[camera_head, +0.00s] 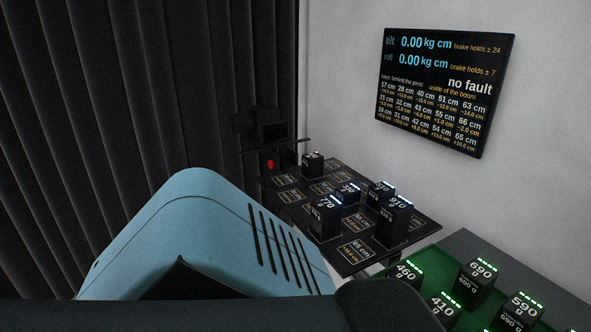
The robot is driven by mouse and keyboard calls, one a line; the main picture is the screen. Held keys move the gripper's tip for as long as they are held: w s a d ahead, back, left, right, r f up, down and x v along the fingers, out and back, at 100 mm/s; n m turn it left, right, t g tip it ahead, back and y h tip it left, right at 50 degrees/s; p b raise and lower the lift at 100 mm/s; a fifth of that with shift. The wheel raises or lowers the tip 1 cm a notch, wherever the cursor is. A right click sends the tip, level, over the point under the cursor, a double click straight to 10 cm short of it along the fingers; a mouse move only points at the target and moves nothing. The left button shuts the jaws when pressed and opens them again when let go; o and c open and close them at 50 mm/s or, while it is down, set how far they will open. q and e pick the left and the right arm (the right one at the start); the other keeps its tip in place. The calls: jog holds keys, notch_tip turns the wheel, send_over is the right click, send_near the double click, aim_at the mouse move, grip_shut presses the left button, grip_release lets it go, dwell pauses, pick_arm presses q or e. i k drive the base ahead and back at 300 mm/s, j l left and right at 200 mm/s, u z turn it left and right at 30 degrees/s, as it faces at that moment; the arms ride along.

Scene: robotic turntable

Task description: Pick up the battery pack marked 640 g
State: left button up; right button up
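No pack that I can read as 640 g is in view. Black packs with green lights stand on the green tray (465,318) at the lower right: a 460 g pack (405,274), a 690 g pack (478,277), a 410 g pack (442,308) and a 590 g pack (522,310). The frame's lower edge cuts off the tray, so part of its contents is out of view. Neither of my grippers shows.
A dark board (350,262) with labelled bays carries several packs, including one marked 910 (394,222); some labels are too small to read. A wall screen (445,90) reads zero tilt, zero roll and "no fault". A dark curtain (100,100) hangs at left.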

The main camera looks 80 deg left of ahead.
aim_at(312, 164)
jog(key=k+u, duration=0.15)
jog(key=u, duration=0.25)
jog(key=l+u, duration=0.1)
jog(key=u, duration=2)
jog(key=k+l, duration=0.45)
jog(key=l+z, duration=0.1)
jog(key=z, duration=0.35)
jog(key=j+z, duration=0.15)
jog(key=z, duration=0.2)
jog(key=i+j+z, duration=0.1)
jog(key=j+z, duration=0.25)
jog(key=z, duration=0.35)
jog(key=j+z, duration=0.25)
jog(key=j, duration=0.25)
jog(key=k+j+z, duration=0.1)
jog(key=j+z, duration=0.15)
jog(key=j, duration=0.2)
